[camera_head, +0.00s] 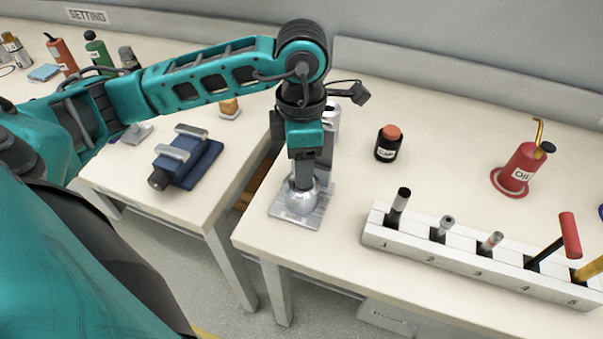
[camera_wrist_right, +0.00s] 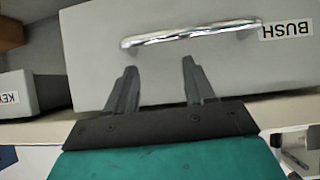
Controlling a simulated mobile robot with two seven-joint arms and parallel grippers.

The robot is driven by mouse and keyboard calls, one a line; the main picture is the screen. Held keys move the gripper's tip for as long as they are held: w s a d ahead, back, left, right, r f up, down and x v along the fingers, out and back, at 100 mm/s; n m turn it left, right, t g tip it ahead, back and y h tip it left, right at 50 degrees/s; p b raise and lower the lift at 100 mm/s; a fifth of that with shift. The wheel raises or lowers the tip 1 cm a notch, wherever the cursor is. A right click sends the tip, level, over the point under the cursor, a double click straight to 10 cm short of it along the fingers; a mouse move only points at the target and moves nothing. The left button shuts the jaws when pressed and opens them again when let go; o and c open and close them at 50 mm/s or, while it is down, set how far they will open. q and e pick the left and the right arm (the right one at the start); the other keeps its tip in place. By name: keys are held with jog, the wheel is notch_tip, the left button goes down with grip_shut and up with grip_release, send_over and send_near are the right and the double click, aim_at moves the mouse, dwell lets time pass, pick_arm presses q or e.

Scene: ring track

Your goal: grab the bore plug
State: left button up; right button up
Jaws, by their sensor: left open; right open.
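No piece in view is labelled as the bore plug, so I cannot tell for sure which it is. Slim tools stand in a white numbered rack (camera_head: 412,240) at the right of the head view, among them a metal-topped piece (camera_head: 443,227) in slot 2 and a grey piece with a red band (camera_head: 491,242) in slot 3. My left gripper (camera_head: 303,180) points down, open, at a silver rounded piece (camera_head: 302,196) on a grey metal plate (camera_head: 290,216); whether they touch is unclear. My right gripper (camera_wrist_right: 156,82) is open and empty in the right wrist view, before a drawer front.
The drawer (camera_wrist_right: 90,65), marked BUSH, has a chrome handle (camera_wrist_right: 190,33). A black jar with an orange top (camera_head: 388,144) and a red oil can (camera_head: 521,168) stand behind the rack. A blue vise (camera_head: 190,160) sits on the left bench, across a gap.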

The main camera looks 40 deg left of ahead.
pick_arm(q)
jog(key=shift+f, duration=0.1)
jog(key=shift+c, duration=0.2)
grip_shut()
